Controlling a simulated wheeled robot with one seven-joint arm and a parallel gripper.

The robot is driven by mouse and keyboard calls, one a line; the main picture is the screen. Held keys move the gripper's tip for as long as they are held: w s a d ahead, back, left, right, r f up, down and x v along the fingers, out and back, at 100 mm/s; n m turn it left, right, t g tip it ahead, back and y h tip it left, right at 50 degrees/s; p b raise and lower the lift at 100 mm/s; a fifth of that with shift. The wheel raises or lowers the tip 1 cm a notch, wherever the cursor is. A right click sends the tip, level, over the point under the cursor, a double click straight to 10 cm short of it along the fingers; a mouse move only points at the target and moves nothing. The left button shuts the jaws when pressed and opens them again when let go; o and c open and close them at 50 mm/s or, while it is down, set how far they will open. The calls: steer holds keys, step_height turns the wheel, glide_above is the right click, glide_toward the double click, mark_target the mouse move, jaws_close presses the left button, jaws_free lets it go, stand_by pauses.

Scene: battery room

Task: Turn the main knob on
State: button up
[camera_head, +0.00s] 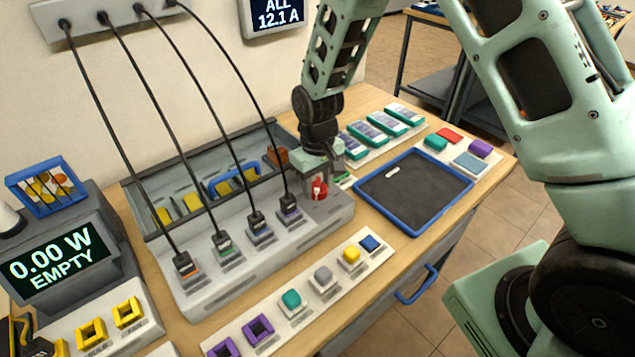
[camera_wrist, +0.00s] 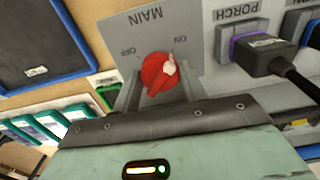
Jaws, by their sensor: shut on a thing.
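The main knob (camera_wrist: 156,72) is red with a white pointer and sits on a grey plate marked MAIN, with OFF and ON beside it. In the wrist view its white pointer is on the side towards the ON mark (camera_wrist: 180,40). In the head view the knob (camera_head: 320,188) shows at the right end of the grey panel (camera_head: 336,208). My gripper (camera_head: 318,181) is over it, pointing down. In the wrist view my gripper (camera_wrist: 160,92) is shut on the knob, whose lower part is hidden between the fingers.
Black cables run to several plugs on the panel, the nearest being the PORCH plug (camera_wrist: 262,55), close to my gripper. A blue-rimmed tray (camera_head: 459,196) lies to the right. A display (camera_head: 60,262) reads 0.00 W EMPTY; a wall display (camera_head: 275,14) reads 12.1 A.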

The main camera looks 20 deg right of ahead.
mark_target(318, 183)
steer(key=o, duration=1)
steer(key=shift+c, duration=0.2)
steer(key=shift+r, duration=0.1)
step_height(318, 183, up, 17)
steer(key=b, duration=0.2)
steer(key=shift+r+b, duration=0.15)
steer(key=shift+b, duration=0.15)
steer(key=s+a+f+n, duration=0.1)
steer(key=s+a+n, duration=0.1)
steer(key=s, duration=1.1)
steer(key=s+a+f+n, duration=0.1)
steer(key=s+a, duration=0.3)
steer(key=s, duration=0.9)
steer(key=shift+s+f+n+y, duration=0.25)
steer(key=shift+s+n+y, duration=0.1)
steer(key=shift+n, duration=0.35)
